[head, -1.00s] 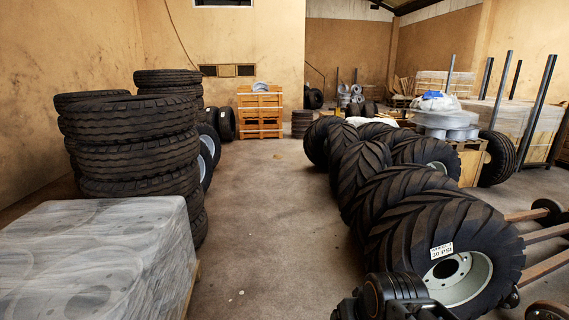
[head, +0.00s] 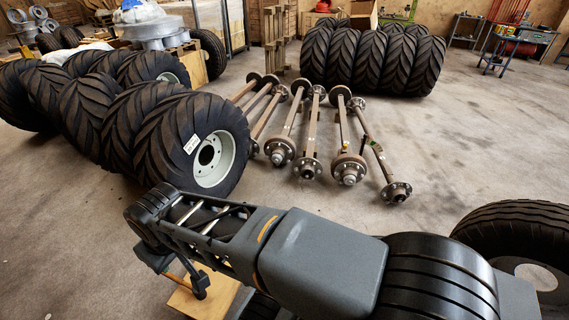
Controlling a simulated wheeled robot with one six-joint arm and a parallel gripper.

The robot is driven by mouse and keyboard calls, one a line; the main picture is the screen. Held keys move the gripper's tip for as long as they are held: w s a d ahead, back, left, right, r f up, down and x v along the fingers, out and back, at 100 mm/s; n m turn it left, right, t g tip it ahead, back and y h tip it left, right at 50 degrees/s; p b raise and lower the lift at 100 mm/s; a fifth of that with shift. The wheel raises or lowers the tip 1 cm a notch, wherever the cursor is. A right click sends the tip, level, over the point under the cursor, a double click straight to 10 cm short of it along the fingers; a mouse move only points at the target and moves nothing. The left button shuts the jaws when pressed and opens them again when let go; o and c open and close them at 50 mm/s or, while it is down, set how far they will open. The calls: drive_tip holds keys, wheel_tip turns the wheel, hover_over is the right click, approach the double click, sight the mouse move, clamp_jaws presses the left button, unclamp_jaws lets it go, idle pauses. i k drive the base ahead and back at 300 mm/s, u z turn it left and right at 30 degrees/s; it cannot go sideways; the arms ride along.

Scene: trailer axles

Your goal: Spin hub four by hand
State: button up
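Several brown trailer axles lie side by side on the floor, with round flanged hubs at their near ends. The near hubs from left to right include one (head: 279,150), a second (head: 308,167), a third (head: 347,170) and the rightmost (head: 396,191). Another hub end at the left is partly hidden by the big tyre. No hub numbers are readable, so I cannot tell which is hub four. My arm crosses the foreground and is folded toward the left. My gripper (head: 185,282) seems to hang at its far end, apart from the hubs; its fingers are not clear.
Large tractor tyres (head: 130,125) stand in a row left of the axles; another row (head: 370,60) stands behind. A tyre (head: 515,235) is close at lower right. Wooden posts (head: 274,40) stand behind the axles. Floor between the axles and my arm is clear.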

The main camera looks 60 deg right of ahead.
sight(279, 149)
drive_tip(key=k, duration=0.85)
drive_tip(key=z, duration=1.1)
drive_tip(key=i, duration=0.95)
drive_tip(key=z, duration=0.65)
drive_tip(key=i, duration=0.3)
drive_tip(key=z, duration=1)
drive_tip(key=k, duration=1.25)
drive_tip(key=z, duration=0.8)
drive_tip(key=i, duration=1.05)
drive_tip(key=u, duration=0.7)
drive_tip(key=i, duration=1.95)
drive_tip(key=u, duration=1.65)
drive_tip(key=i, duration=1.05)
drive_tip(key=u, duration=1.2)
